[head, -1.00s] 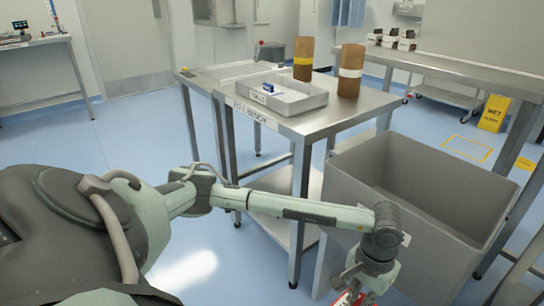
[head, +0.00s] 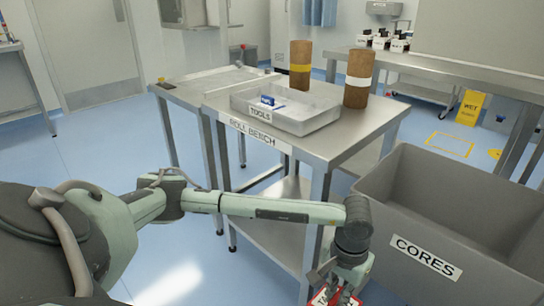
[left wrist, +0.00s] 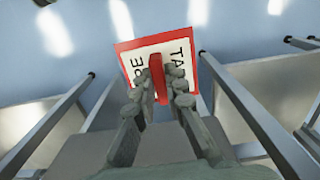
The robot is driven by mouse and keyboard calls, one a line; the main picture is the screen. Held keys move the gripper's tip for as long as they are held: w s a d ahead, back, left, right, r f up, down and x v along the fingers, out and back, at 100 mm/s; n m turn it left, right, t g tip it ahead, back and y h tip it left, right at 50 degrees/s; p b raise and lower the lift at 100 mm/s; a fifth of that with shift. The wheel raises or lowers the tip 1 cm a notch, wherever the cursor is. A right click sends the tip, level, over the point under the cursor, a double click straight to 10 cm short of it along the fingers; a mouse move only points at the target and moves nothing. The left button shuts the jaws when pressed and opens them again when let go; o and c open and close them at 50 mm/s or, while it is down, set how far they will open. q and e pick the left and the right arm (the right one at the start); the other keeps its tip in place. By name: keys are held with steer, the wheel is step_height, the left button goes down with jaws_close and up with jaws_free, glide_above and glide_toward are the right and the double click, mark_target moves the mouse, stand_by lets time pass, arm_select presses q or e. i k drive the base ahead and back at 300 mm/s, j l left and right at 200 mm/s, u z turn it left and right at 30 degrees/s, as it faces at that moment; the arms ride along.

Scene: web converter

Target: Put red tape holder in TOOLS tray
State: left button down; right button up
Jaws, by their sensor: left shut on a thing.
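The red tape holder (left wrist: 196,17) has a white label with black letters; in the left wrist view it sits between the fingers. My left gripper (left wrist: 160,82) is shut on its red upright part. In the head view the holder (head: 322,298) shows at the bottom edge, partly cut off, below my left gripper (head: 340,284). The grey TOOLS tray (head: 318,126) stands on the roll bench, above and left of the gripper in the picture, with a blue item and some white pieces inside. My right gripper is not in view.
The roll bench (head: 345,147) also holds two brown rolls (head: 300,62) (head: 358,92) behind the tray. A large grey CORES bin (head: 460,215) stands right of the bench, close to my left arm. A yellow wet-floor sign (head: 470,107) stands farther back.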

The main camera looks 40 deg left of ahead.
mark_target(299, 117)
steer(key=j, duration=1)
steer(key=k+j, duration=0.1)
steer(key=j, duration=0.85)
